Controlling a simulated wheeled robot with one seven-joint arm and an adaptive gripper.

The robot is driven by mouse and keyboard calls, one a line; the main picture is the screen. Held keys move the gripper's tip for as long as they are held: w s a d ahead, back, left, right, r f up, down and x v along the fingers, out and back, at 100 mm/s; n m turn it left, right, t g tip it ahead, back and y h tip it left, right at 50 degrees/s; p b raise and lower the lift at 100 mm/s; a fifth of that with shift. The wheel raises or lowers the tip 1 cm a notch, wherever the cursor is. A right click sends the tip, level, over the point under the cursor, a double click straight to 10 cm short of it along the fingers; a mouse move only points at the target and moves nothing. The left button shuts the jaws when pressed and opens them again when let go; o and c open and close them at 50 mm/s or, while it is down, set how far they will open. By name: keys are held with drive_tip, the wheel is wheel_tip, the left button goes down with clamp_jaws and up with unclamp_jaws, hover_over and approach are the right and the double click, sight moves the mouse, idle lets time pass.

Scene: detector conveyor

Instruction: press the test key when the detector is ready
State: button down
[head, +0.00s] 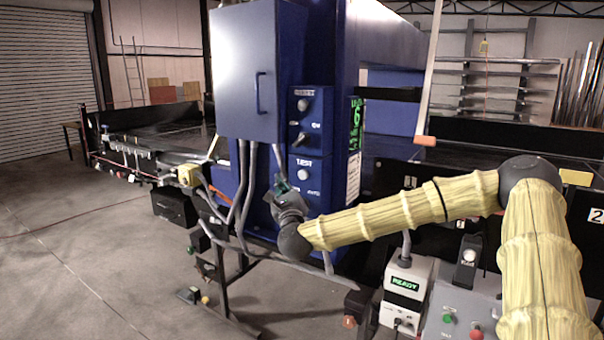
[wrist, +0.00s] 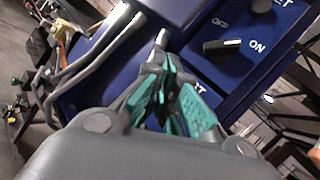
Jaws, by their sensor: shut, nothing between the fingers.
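The blue detector housing (head: 262,195) carries a lower panel labelled TEST with a pale round test key (head: 304,174). A small white box (head: 408,302) stands at the lower right; its green display (head: 405,284) reads READY. My gripper (head: 281,186) is shut and empty, with its fingertips just left of and slightly below the test key in the head view. In the wrist view the teal fingers (wrist: 166,100) are together before the blue panel. They cover part of the TEST label, and the test key cannot be made out there. I cannot tell whether they touch the panel.
Above the test key are a RESET button (head: 304,105) and a black OFF/ON knob (head: 299,140), also in the wrist view (wrist: 222,46). Grey cables (head: 243,190) hang left of my gripper. A grey control box (head: 458,312) with green and red buttons stands at lower right.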

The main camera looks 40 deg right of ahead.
sight(298, 175)
drive_tip(key=d, duration=0.2)
drive_tip(key=w+d, duration=0.1)
drive_tip(key=d, duration=0.1)
drive_tip(key=w+d, duration=0.1)
drive_tip(key=d, duration=0.1)
drive_tip(key=shift+w+d+p, duration=0.1)
drive_tip(key=shift+w+p, duration=0.15)
drive_tip(key=shift+p, duration=0.1)
drive_tip(key=shift+w+d+r+b, duration=0.1)
drive_tip(key=shift+w+d+b, duration=0.25)
drive_tip(key=shift+d+b, duration=0.55)
idle(2.5)
drive_tip(key=shift+a+b, duration=0.25)
drive_tip(key=shift+b, duration=0.05)
drive_tip(key=shift+s+a+b, duration=0.35)
drive_tip(key=shift+a+b, duration=0.15)
drive_tip(key=shift+a, duration=0.25)
